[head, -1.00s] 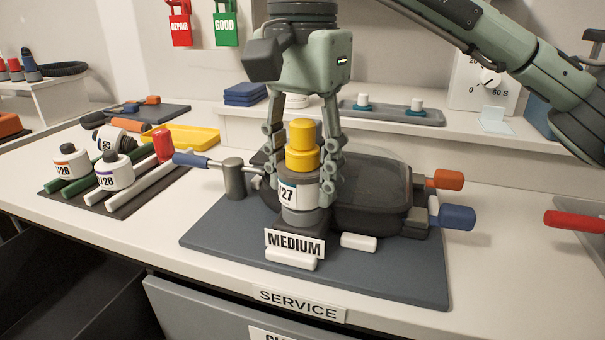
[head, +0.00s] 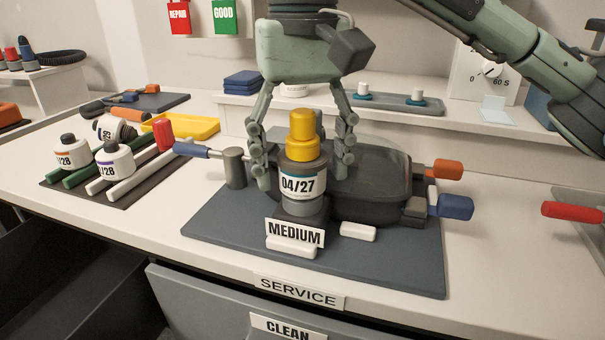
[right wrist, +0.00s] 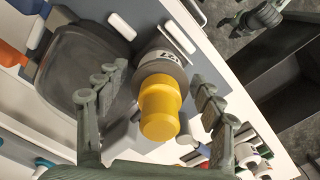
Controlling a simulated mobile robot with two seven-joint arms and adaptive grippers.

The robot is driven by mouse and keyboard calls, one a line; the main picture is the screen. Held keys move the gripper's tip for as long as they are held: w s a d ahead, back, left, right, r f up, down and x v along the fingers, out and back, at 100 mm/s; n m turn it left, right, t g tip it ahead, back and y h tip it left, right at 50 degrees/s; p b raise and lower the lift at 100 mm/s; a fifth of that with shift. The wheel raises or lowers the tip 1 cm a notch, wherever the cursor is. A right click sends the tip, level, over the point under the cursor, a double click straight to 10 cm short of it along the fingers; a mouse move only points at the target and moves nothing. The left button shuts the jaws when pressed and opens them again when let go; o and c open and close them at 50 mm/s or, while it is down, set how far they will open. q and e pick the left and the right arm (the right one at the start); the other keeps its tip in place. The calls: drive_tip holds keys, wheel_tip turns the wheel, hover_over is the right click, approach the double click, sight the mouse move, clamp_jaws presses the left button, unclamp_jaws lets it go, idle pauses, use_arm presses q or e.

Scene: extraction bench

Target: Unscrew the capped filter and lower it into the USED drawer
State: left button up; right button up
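The capped filter (head: 300,185) stands upright in a dark holder behind the MEDIUM sign (head: 295,233). It has a yellow cap (head: 303,135), and its label reads 04/27. My right gripper (head: 303,178) comes from above, its fingers spread either side of the filter with gaps. The right wrist view shows the yellow cap (right wrist: 160,108) between the open fingers (right wrist: 155,118), touching neither. No USED label shows. A grey drawer front marked CLEAN (head: 275,325) is below the bench edge. A gripper-like part at the top of the right wrist view (right wrist: 256,16) may be my left gripper; its state is unclear.
A dark pan-like housing (head: 375,180) with orange and blue handles is right behind the filter. A blue-handled lever (head: 190,149) reaches left. A dark open space (head: 90,295) lies below the bench at left.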

drive_tip(key=m, duration=0.2)
drive_tip(key=shift+f+m+b, duration=0.1)
drive_tip(key=shift+m+b, duration=0.2)
drive_tip(key=shift+b, duration=0.05)
drive_tip(key=m, duration=0.3)
drive_tip(key=shift+m+b, duration=0.3)
drive_tip(key=m+b, duration=0.1)
drive_tip(key=m, duration=0.9)
drive_tip(key=shift+m+b, duration=0.3)
drive_tip(key=shift+b, duration=0.1)
drive_tip(key=m, duration=0.3)
drive_tip(key=shift+m+b, duration=0.3)
drive_tip(key=shift+b, duration=0.05)
drive_tip(key=m+b, duration=0.1)
drive_tip(key=m, duration=0.4)
drive_tip(key=shift+m, duration=1.1)
